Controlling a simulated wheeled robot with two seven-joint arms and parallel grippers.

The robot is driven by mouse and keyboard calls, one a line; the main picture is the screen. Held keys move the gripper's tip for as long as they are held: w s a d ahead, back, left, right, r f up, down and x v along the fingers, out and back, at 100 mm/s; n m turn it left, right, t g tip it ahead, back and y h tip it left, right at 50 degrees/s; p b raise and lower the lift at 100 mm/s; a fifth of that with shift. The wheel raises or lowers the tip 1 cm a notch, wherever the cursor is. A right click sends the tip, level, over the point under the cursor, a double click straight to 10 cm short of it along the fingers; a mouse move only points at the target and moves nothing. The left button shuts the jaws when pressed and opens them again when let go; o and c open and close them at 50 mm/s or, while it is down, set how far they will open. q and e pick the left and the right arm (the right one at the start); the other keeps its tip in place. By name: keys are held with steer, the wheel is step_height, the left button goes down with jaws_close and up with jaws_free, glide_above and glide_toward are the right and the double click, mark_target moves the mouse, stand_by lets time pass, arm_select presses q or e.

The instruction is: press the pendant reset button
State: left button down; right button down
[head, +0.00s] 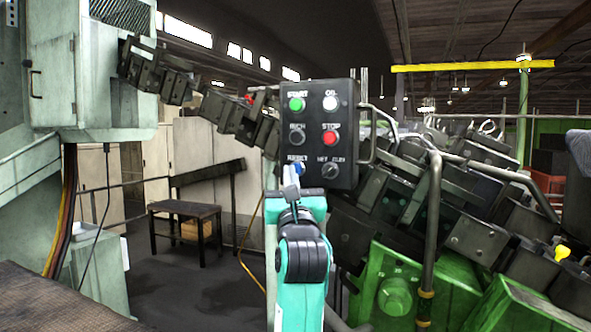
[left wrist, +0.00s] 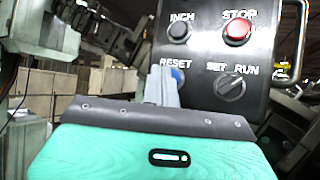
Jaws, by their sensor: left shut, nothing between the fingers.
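The black pendant box (head: 330,120) hangs in the middle of the head view. Its blue reset button (head: 298,167) is at the lower left of the panel, and my left gripper (head: 291,174) is right in front of it. In the left wrist view the reset button (left wrist: 178,75) shows only in part, behind the grey fingers (left wrist: 162,84) of my left gripper. The fingers are shut with nothing between them. Their tips overlap the button, and I cannot tell whether they touch it. My right gripper is not in view.
Above the reset button is the dark inch button (left wrist: 179,31). The red stop button (left wrist: 236,33) and the set/run knob (left wrist: 230,86) are to the right. A bent metal handle (head: 366,138) runs along the pendant's right side. Green machinery (head: 410,285) fills the lower right.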

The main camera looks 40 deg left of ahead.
arm_select(q)
steer(key=s, duration=0.1)
steer(key=s+d, duration=0.1)
steer(key=s, duration=0.1)
steer(key=s+p, duration=0.1)
steer(key=shift+s+d, duration=0.25)
steer(key=shift+s, duration=0.15)
stand_by(0.5)
stand_by(0.5)
